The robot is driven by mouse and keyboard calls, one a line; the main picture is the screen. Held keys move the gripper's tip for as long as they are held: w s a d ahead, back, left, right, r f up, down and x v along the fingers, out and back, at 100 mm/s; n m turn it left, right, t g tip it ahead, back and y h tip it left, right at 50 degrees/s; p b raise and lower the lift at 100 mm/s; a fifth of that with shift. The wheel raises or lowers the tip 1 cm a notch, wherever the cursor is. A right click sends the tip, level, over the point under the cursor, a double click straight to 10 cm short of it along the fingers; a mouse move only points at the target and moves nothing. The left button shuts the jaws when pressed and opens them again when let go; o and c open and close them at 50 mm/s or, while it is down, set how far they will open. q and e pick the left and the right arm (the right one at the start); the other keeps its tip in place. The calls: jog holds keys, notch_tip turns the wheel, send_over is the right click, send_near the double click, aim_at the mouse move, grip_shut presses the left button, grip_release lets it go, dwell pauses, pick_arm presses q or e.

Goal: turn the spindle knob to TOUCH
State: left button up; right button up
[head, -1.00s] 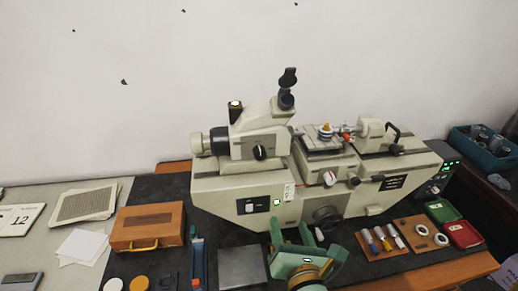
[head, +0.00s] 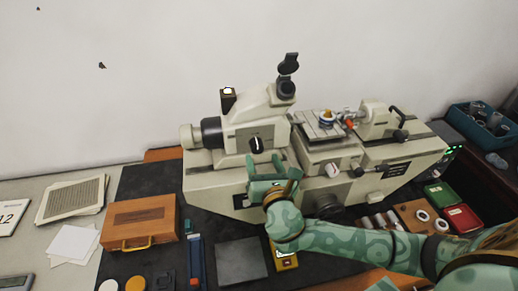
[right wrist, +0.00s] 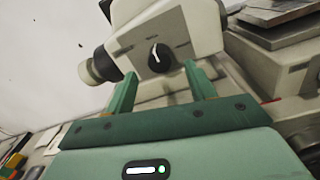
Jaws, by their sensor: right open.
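A round black knob (head: 257,144) with a white pointer line is on the front of the pale machine's upper head (head: 250,120). The same knob (right wrist: 159,57) shows in the right wrist view, its pointer close to upright. Its markings are too small to read, so I cannot tell its setting by name. My right gripper (head: 265,165) is open and empty, just below and in front of the knob. In the right wrist view its two green fingers (right wrist: 160,76) point toward the knob, one on each side below it, apart from it. My left gripper is not in view.
Right of the head are a flat stage (head: 318,126) and a smaller front knob (head: 331,170). A wooden case (head: 138,222) and a dark grey plate (head: 242,262) lie in front. Red (head: 462,217) and green trays stand at the right. My right arm crosses the front right.

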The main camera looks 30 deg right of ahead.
aim_at(258, 150)
jog(key=x, duration=0.3)
jog(key=shift+r, duration=0.1)
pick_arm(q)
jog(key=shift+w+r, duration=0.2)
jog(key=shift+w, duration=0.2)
pick_arm(e)
jog(key=shift+w+d, duration=0.1)
jog(key=shift+w, duration=0.65)
jog(key=c, duration=1)
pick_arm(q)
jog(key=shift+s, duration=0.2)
